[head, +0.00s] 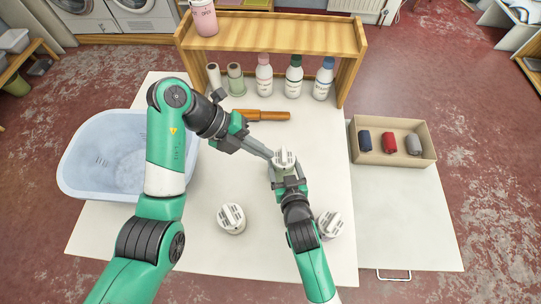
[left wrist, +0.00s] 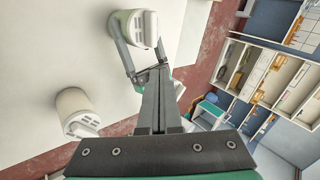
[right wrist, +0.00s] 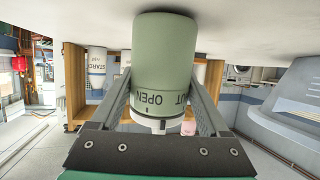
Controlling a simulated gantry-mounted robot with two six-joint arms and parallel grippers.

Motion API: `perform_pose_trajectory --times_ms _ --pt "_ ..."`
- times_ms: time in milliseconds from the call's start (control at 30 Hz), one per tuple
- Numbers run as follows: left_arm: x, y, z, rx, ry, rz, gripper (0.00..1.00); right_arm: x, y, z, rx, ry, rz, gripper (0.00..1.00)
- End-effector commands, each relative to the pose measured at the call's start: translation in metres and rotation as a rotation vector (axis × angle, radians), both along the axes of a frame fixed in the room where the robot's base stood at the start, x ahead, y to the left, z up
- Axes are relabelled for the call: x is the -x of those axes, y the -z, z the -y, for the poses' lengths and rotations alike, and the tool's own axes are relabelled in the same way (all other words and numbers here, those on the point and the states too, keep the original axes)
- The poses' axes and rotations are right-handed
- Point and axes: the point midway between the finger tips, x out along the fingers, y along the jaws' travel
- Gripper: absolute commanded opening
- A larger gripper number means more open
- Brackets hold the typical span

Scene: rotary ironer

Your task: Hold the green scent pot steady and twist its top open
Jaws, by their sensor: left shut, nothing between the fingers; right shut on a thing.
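The green scent pot (right wrist: 165,50) is between the fingers of my right gripper (head: 284,172). The right wrist view shows its green body, a ring lettered OPEN and part of a second word, and some white beyond the ring. In the head view its white slotted top (head: 284,156) faces up; this also shows in the left wrist view (left wrist: 148,28). My left gripper (head: 268,154) is shut and empty, its tips close beside the pot's top. I cannot tell whether they touch it.
Two other white-topped pots stand nearer, one left (head: 231,218) and one right (head: 331,224). An orange-handled tool (head: 262,115) lies before the wooden shelf (head: 275,28) and several bottles. A blue tub (head: 85,165) is left; a box (head: 397,155) of rolled cloths is right.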

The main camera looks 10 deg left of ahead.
Motion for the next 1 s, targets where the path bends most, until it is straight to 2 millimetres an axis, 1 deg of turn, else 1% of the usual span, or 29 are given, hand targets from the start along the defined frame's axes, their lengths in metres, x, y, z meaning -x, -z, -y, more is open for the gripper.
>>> perform_pose_trajectory --times_ms 33,267,400,500,600,633,700,800,900,1000 --pt "0.000 0.000 -0.002 0.001 0.096 0.087 0.00 0.003 0.009 0.002 0.008 0.001 -0.021 0.21" --pt "0.001 -0.002 -0.011 0.001 0.592 0.555 0.00 0.003 0.009 0.002 0.008 0.001 -0.021 0.21" --pt "0.001 -0.004 -0.022 -0.010 0.875 0.846 0.00 0.003 0.009 0.002 0.008 0.002 -0.021 0.21" --pt "0.001 -0.004 -0.032 -0.024 1.050 1.037 0.00 0.003 0.009 0.002 0.008 0.002 -0.021 0.21" --pt "0.001 -0.003 -0.045 -0.042 1.175 1.187 0.00 0.003 0.009 0.002 0.008 0.002 -0.021 0.21" --pt "0.001 -0.003 -0.050 -0.049 1.198 1.223 0.00 0.003 0.009 0.002 0.008 0.002 -0.021 0.21" --pt "0.001 0.000 -0.075 -0.067 1.166 1.242 0.00 0.003 0.009 0.002 0.008 0.002 -0.021 0.21" --pt "0.001 0.005 -0.093 -0.084 1.129 1.227 0.00 0.003 0.009 0.002 0.008 0.002 -0.021 0.22" --pt "0.000 0.005 -0.097 -0.087 1.122 1.225 0.00 0.003 0.009 0.002 0.008 0.001 -0.021 0.22" --pt "0.000 0.007 -0.094 -0.086 1.123 1.225 0.00 0.003 0.009 0.002 0.008 0.001 -0.021 0.21"
